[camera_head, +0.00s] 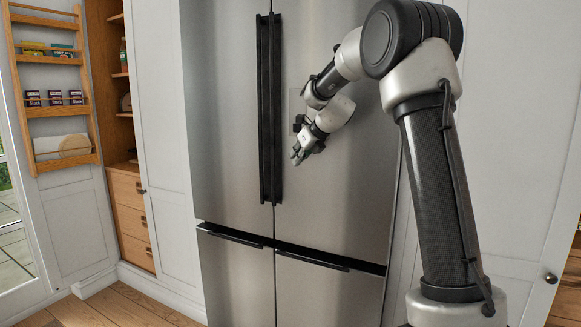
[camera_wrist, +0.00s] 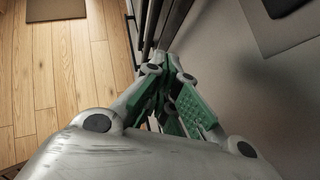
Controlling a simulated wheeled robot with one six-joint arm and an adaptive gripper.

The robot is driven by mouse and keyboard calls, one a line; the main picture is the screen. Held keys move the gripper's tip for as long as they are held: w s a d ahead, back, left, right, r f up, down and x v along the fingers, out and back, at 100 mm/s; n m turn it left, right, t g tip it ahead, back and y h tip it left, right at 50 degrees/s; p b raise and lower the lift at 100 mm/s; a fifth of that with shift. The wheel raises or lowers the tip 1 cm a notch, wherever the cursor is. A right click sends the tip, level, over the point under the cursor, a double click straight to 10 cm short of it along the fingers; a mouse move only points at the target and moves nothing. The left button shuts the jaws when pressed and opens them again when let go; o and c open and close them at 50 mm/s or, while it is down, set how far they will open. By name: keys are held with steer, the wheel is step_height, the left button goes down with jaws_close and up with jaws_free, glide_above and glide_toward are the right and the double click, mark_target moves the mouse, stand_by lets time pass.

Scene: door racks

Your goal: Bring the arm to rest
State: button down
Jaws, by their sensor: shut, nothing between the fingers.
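My arm rises at the right of the head view and bends forward in front of the steel fridge (camera_head: 225,120). My gripper (camera_head: 297,158) is small there, pointing down and left, just right of the dark vertical door handles (camera_head: 268,110). In the wrist view my gripper (camera_wrist: 173,75) is shut, its green-padded fingers close together at the tips with nothing between them. The handles run past beyond the fingertips in that view. I cannot tell whether the fingers touch the fridge door.
An open pantry at the left has a door rack (camera_head: 55,100) with several boxes and wooden drawers (camera_head: 130,220) inside. Dark horizontal handles (camera_head: 310,258) cross the lower fridge drawers. A white cabinet door with a round knob (camera_head: 551,278) stands right.

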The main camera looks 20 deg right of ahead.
steer(key=s+f+n+g, duration=0.2)
steer(key=s+f+n, duration=0.2)
steer(key=s+n, duration=0.35)
steer(key=s+f+n+g, duration=0.25)
steer(key=s+n, duration=0.35)
steer(key=n, duration=0.3)
steer(key=s+d+n+h, duration=0.3)
steer(key=s+n, duration=1.2)
steer(key=s, duration=1.9)
steer(key=shift+s+r, duration=0.15)
steer(key=shift+r, duration=0.15)
steer(key=shift+n, duration=0.25)
